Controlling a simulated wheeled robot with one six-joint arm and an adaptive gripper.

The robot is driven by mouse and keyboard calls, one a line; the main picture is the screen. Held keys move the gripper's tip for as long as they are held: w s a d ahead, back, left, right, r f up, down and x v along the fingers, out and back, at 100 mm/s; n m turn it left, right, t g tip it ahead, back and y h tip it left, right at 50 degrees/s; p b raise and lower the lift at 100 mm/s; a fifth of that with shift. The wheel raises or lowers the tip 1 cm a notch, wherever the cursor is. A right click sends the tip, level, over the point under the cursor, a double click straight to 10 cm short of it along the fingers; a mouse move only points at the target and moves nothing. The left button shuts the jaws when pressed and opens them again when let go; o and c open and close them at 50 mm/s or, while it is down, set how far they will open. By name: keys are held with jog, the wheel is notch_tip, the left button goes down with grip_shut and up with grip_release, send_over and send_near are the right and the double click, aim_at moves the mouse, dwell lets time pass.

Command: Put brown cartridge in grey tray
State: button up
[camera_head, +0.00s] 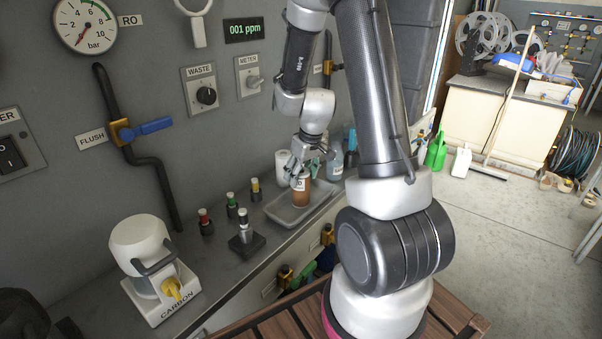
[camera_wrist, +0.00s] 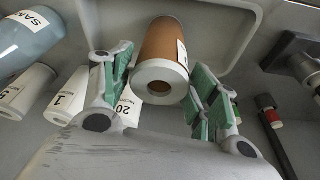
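The brown cartridge (camera_head: 301,191) stands upright in the grey tray (camera_head: 272,211) on the counter, its label facing out. In the wrist view the brown cartridge (camera_wrist: 160,46) shows its white ringed end with a dark hole towards me, and the tray (camera_wrist: 244,38) lies behind it. My gripper (camera_head: 304,160) is at the cartridge's top end. In the wrist view the green-padded fingers of my gripper (camera_wrist: 163,75) are spread, one on each side of that end, with small gaps seeming to show. Whether a pad touches the cartridge is hard to tell.
White cartridges (camera_wrist: 28,92) and a blue bottle (camera_wrist: 24,42) stand beside the tray. Several small capped fittings (camera_head: 231,206) and a black stand (camera_head: 246,243) are on the near counter, with a white filter housing (camera_head: 148,262) farther left. The wall behind carries knobs and pipes.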

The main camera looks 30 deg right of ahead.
jog(key=shift+o, duration=0.3)
jog(key=a+v, duration=0.1)
jog(key=v, duration=1.1)
jog(key=s+a+r+m, duration=0.1)
jog(key=s+a+r, duration=0.1)
jog(key=s+r, duration=0.4)
jog(key=s+a+r+t, duration=0.1)
jog(key=s+a+r, duration=0.2)
jog(key=s, duration=1.1)
notch_tip(320, 180, up, 3)
jog(key=shift+s+r+m+h, duration=0.2)
jog(key=shift+m+h, duration=0.1)
jog(key=shift+m, duration=0.1)
